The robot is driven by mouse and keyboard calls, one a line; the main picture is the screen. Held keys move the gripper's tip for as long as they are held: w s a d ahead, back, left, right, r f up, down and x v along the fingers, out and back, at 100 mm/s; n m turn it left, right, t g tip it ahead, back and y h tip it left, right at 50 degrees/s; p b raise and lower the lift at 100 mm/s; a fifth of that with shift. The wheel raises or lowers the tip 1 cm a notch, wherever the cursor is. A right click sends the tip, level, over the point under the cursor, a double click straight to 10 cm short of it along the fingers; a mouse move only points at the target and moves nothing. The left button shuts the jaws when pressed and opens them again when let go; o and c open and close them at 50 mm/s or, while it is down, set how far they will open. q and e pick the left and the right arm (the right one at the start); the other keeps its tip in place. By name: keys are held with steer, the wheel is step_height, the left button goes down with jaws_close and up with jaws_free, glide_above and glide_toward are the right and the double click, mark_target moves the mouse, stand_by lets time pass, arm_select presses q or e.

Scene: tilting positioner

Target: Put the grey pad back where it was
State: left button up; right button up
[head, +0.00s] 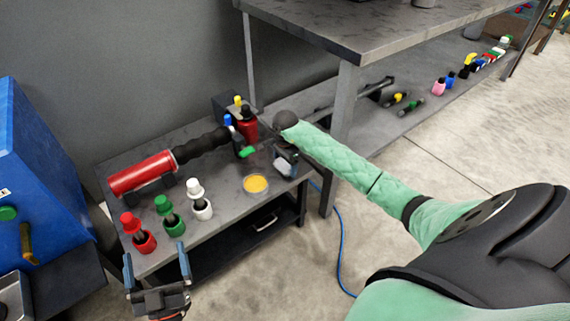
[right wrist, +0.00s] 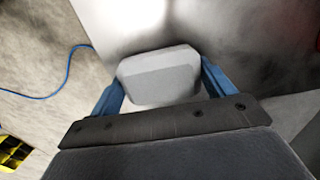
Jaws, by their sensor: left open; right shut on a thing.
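The grey pad (right wrist: 160,76) is a light block with rounded edges, held between the blue fingers of my right gripper (right wrist: 163,88) in the right wrist view. In the head view the pad (head: 285,168) shows at the right end of the small dark table (head: 228,217), with my right gripper (head: 287,158) around it. I cannot tell whether the pad touches the tabletop. My left gripper (head: 157,269) is open and empty at the near left edge of the small table, its fingers pointing up in the picture.
A red-and-black torch-like tool (head: 143,173) lies on a holder. Red, green and white bottles (head: 170,216) stand in front of it. A yellow-filled dish (head: 256,184) and a green-tipped item (head: 246,152) are near my right gripper. A larger workbench (head: 400,25) stands behind; a blue cable (head: 340,240) lies on the floor.

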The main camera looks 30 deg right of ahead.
mark_target(285, 162)
steer(key=o, duration=0.8)
steer(key=shift+o, duration=0.7)
step_height(285, 162, up, 2)
steer(key=shift+r, duration=0.15)
arm_select(q)
step_height(285, 162, down, 12)
steer(key=g+y+p, duration=0.1)
steer(key=g, duration=0.3)
steer(key=shift+w+d+f+g, duration=0.15)
steer(key=shift+w+d+g, duration=0.15)
steer(key=shift+w+d, duration=0.15)
arm_select(e)
step_height(285, 162, up, 10)
arm_select(q)
steer(key=shift+s, duration=0.1)
arm_select(e)
steer(key=shift+m, duration=0.3)
